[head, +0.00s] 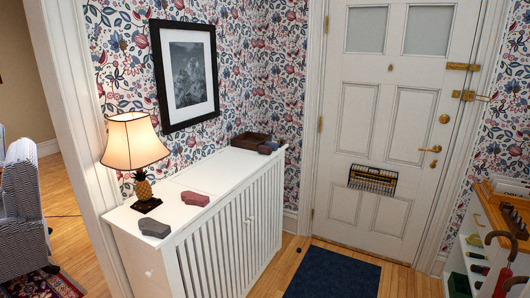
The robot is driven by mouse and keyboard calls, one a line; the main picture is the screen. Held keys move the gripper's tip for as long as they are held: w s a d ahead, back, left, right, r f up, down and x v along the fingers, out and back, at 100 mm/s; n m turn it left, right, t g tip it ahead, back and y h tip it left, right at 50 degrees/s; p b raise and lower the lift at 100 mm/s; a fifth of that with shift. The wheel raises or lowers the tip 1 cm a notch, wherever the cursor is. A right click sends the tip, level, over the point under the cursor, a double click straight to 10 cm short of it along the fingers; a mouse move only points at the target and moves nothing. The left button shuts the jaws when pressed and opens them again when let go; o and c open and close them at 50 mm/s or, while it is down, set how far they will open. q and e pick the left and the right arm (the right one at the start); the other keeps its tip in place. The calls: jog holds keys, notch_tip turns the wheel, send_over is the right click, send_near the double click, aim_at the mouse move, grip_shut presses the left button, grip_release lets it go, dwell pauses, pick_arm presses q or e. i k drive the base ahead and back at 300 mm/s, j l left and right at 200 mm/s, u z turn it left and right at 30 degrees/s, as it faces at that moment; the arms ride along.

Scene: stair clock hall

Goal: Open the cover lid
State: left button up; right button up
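A white slatted cover (215,235), like a radiator cover or low cabinet, stands against the papered wall at the left. Its flat white top (216,170) appears closed, with a faint seam line near the lamp end. I cannot tell for sure which part is the lid. A grey block (154,228) and a dark red block (195,198) lie on the top near its front edge. A small knob shows on the slatted front (250,218). Neither of my grippers is in view.
A lit lamp (136,145) stands on the cover's near left end. A brown tray (249,141) and small dark items (268,147) sit at its far end. A blue mat (332,274) lies before the white door (395,130). A white shelf (480,255) stands right.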

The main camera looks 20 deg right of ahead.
aim_at(218, 176)
jog(key=i+l+u, duration=0.1)
jog(key=i+l, duration=0.2)
jog(key=i, duration=0.25)
jog(key=i+l, duration=0.35)
jog(key=i, duration=0.15)
jog(key=i+l+u, duration=0.15)
jog(key=i+l, duration=0.2)
jog(key=i, duration=0.15)
